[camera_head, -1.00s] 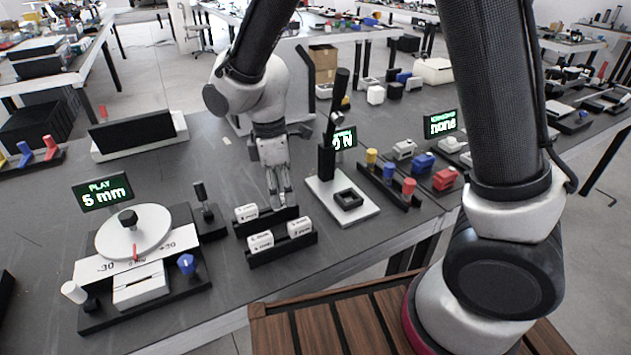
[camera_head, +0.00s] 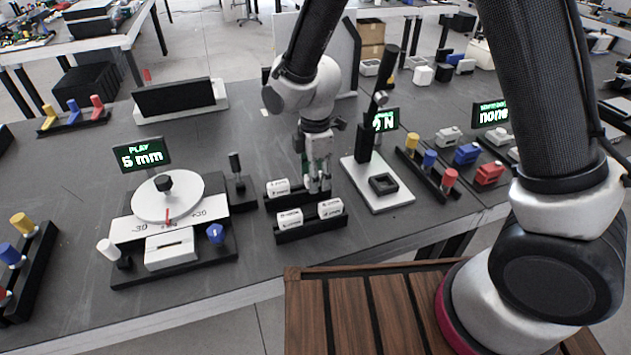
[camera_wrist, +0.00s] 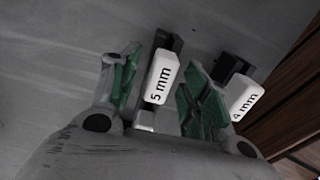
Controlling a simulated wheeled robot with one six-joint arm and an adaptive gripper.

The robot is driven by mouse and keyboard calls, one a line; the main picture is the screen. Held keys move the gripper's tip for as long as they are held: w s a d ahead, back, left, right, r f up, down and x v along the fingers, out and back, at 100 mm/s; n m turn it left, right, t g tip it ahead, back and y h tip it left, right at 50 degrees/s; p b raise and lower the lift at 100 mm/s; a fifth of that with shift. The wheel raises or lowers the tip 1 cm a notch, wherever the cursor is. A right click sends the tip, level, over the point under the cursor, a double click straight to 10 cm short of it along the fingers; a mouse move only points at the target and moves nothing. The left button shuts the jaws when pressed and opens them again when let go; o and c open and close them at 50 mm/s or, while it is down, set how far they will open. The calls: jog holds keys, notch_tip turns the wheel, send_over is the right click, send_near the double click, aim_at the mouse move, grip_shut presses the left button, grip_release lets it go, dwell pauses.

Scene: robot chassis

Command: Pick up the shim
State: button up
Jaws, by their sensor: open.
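White shims stand in two short black racks. In the head view, one shim (camera_head: 277,187) is at the left of the back rack. Two more, a left one (camera_head: 289,218) and a right one (camera_head: 330,208), sit in the front rack (camera_head: 312,230). My gripper (camera_head: 319,186) points down at the right part of the back rack and hides what is behind it. In the wrist view, my gripper (camera_wrist: 160,66) is open, its green-padded fingers on either side of a shim marked 5 mm (camera_wrist: 162,78). I cannot tell whether they touch it. A 4 mm shim (camera_wrist: 246,98) stands outside the right finger.
Left of the racks is a dial fixture (camera_head: 168,198) with a sign reading PLAY 5 mm (camera_head: 141,156). To the right stands a lever device on a white plate (camera_head: 391,200), close to my gripper. A peg rack (camera_head: 425,172) and colored blocks lie farther right.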

jog(key=shift+f, duration=0.25)
grip_shut()
jog(key=shift+r, duration=0.1)
